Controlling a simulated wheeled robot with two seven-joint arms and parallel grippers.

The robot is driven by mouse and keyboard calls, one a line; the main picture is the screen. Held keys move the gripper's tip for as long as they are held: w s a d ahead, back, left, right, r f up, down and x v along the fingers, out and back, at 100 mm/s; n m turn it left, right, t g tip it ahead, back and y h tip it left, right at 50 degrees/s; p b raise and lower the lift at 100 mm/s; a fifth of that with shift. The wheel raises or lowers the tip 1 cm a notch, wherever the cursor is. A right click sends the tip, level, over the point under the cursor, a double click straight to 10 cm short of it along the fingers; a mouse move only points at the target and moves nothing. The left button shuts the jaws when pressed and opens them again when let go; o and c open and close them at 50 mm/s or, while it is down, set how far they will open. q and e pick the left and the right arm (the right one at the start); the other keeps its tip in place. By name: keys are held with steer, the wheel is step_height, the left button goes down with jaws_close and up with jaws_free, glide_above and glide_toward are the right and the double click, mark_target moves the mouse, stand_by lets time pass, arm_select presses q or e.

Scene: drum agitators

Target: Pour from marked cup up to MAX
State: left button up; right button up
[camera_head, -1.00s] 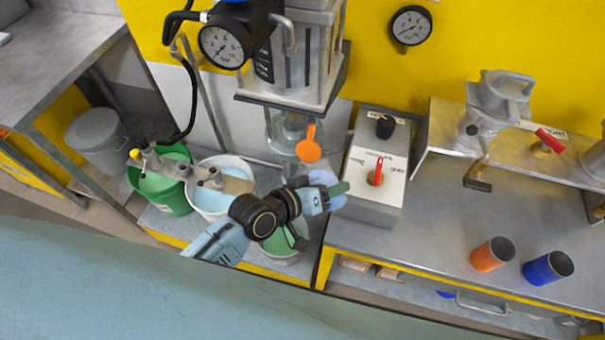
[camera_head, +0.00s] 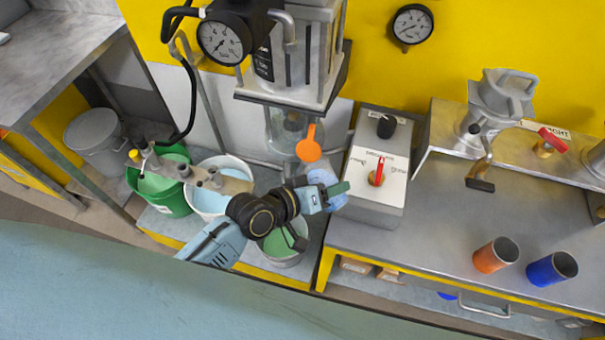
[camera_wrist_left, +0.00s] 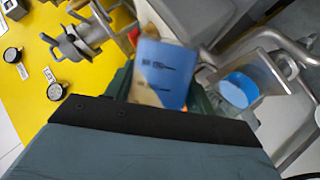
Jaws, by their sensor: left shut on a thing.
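My right gripper is not in view.
A green bucket (camera_head: 172,202), a white bucket (camera_head: 212,213) with pale blue liquid and a pail (camera_head: 283,258) with green contents stand low at left. The control box (camera_head: 375,195) has a red knob. An orange cup (camera_head: 490,257) and a blue cup (camera_head: 545,270) stand on the right bench.

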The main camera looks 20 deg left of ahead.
arm_select(q)
steer(key=shift+d+f+n+g+h+b, duration=0.15)
steer(key=shift+f+n+h+b, duration=0.3)
steer(key=shift+b, duration=0.95)
steer(key=shift+f+n+g+h+b, duration=0.15)
steer(key=shift+n+h+b, duration=0.45)
steer(key=shift+b, duration=0.75)
stand_by(2.9)
steer(key=shift+r+n, duration=0.15)
steer(key=shift+n, duration=0.1)
stand_by(0.4)
